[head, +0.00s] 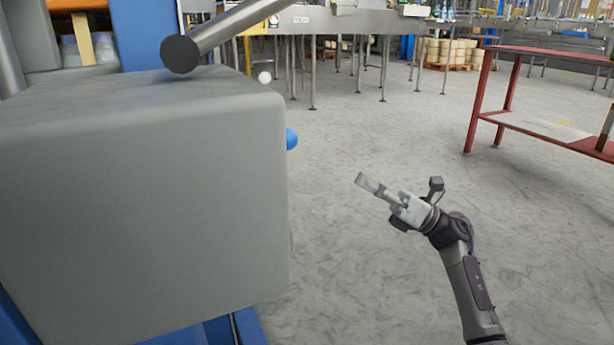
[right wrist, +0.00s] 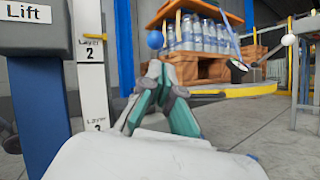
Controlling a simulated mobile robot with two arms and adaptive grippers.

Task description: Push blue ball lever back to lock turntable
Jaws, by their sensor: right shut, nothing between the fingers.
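The blue ball (head: 291,139) pokes out past the right edge of a large grey box in the head view; its lever is hidden there. My right gripper (head: 362,180) is shut and empty, in the air to the right of the ball and apart from it. In the right wrist view the blue ball (right wrist: 155,40) appears just above my closed fingertips (right wrist: 156,68). A round platform with a yellow edge (right wrist: 250,91), perhaps the turntable, lies behind, near a wooden pallet with blue-capped bottles (right wrist: 195,34). My left gripper is not in view.
The grey box (head: 150,200) fills the left of the head view, with a metal bar (head: 235,25) above it. A white ball (head: 264,77) shows beyond the box. A red table (head: 540,125) stands at the right. The floor between is clear.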

